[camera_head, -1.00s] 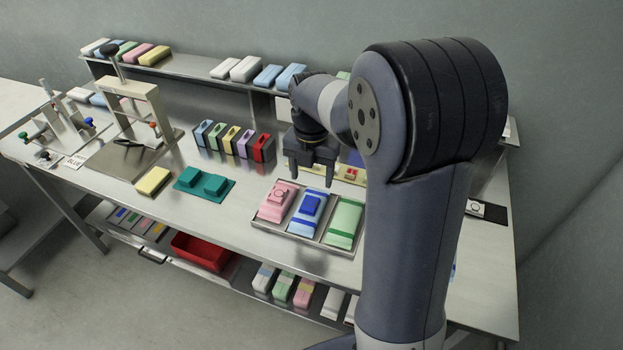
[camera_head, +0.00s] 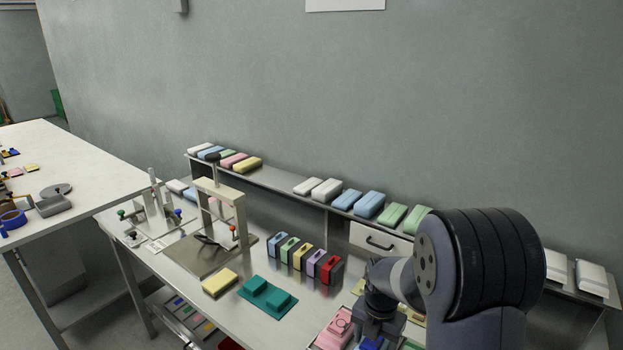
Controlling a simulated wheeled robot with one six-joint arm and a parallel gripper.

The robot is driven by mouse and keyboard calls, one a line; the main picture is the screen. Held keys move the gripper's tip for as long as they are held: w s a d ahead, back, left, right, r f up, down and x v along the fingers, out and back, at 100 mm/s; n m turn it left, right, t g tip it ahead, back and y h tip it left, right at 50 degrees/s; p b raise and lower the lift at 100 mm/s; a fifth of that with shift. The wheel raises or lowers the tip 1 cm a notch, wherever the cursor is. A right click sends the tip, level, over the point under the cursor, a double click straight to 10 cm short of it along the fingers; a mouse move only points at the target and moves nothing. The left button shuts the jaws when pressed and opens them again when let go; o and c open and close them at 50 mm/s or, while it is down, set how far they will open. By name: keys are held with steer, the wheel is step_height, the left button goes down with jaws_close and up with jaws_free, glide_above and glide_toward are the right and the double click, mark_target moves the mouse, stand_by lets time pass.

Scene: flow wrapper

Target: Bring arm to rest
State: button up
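My gripper (camera_head: 378,332) points down at the lower right of the view, over the tray area at the front of the steel bench. Its fingertips merge with the things below, so its opening is hard to read. A pink pack (camera_head: 333,329) lies just left of it, and part of a blue pack (camera_head: 371,343) shows under it. My arm is bent, with its large dark joint at the right. The rest of the arm is cut off by the lower edge.
Several coloured blocks (camera_head: 303,259) stand in a row left of my arm. A teal fixture (camera_head: 267,297), a yellow block (camera_head: 219,283) and a press frame (camera_head: 220,213) stand farther left. A raised shelf (camera_head: 288,187) with packs runs along the wall. A white table (camera_head: 85,165) is at the left.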

stand_by(0.6)
step_height(320, 180, up, 11)
step_height(320, 180, down, 11)
steer(key=shift+r, duration=0.1)
steer(key=shift+r+p, duration=0.3)
steer(key=shift+p, duration=0.25)
step_height(320, 180, up, 6)
steer(key=p, duration=0.4)
steer(key=shift+f, duration=0.2)
steer(key=shift+f+m, duration=0.2)
steer(key=shift+m, duration=0.7)
steer(key=m+p, duration=0.2)
steer(key=m, duration=0.4)
steer(key=shift+d+r, duration=0.1)
steer(key=shift+r, duration=0.05)
steer(key=m+p, duration=0.1)
steer(key=m, duration=0.4)
steer(key=shift+d+r, duration=0.1)
steer(key=shift+r, duration=0.05)
steer(key=shift+s+m+p, duration=0.1)
steer(key=shift+m+p, duration=0.5)
steer(key=shift+m, duration=1.5)
